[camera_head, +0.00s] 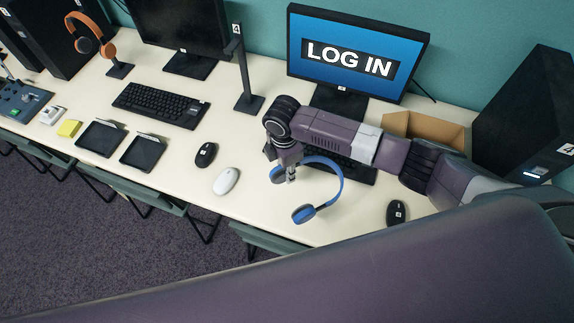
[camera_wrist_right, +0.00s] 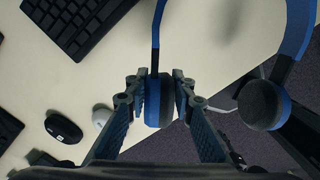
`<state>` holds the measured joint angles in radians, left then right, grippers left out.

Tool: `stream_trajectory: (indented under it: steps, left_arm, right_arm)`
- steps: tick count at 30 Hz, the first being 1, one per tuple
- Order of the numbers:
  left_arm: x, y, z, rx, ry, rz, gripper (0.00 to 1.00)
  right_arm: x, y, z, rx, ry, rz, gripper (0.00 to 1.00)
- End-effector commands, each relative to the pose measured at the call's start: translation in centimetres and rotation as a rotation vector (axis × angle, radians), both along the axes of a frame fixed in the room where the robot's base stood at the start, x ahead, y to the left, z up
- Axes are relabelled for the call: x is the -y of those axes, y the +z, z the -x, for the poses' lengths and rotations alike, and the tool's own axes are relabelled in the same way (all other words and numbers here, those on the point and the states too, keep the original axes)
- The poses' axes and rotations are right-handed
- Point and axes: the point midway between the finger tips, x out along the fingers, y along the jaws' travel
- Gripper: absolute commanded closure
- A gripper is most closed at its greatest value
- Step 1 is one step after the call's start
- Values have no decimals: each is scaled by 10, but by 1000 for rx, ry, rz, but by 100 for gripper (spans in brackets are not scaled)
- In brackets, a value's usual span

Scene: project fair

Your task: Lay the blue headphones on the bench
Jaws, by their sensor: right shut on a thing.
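The blue headphones (camera_head: 329,181) have a blue band and dark ear pads, and show over the front part of the white bench (camera_head: 262,214) in the head view. My right gripper (camera_head: 292,178) is shut on one ear cup of the headphones. In the right wrist view the fingers (camera_wrist_right: 160,100) press on both sides of that cup (camera_wrist_right: 158,108). The other ear cup (camera_wrist_right: 264,105) hangs free, seen against the bench's front edge and the dark floor. I cannot tell whether the headphones touch the bench top. My left gripper is not in view.
A white mouse (camera_head: 226,181) and a black mouse (camera_head: 206,154) lie left of the headphones. Another black mouse (camera_head: 397,213) lies to the right. An empty dark stand (camera_head: 246,100), a monitor (camera_head: 352,55) and an open cardboard box (camera_head: 428,131) are behind. Chairs line the front edge.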

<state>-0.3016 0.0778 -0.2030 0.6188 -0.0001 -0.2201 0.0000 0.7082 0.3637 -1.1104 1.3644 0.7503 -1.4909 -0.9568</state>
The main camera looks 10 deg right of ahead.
Motion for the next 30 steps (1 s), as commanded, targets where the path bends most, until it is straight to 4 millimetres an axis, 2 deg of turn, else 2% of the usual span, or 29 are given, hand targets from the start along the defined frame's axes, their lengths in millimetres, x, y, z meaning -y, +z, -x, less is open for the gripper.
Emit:
stream_trajectory:
  steps: [4, 11, 30]
  left_arm:
    - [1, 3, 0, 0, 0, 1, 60]
    - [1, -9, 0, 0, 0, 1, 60]
    - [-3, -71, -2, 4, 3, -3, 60]
  right_arm:
    - [0, 7, 2, -8, -44, -36, 100]
    - [0, -4, 2, -9, -48, -39, 100]
    - [0, -64, 2, -7, -45, -37, 100]
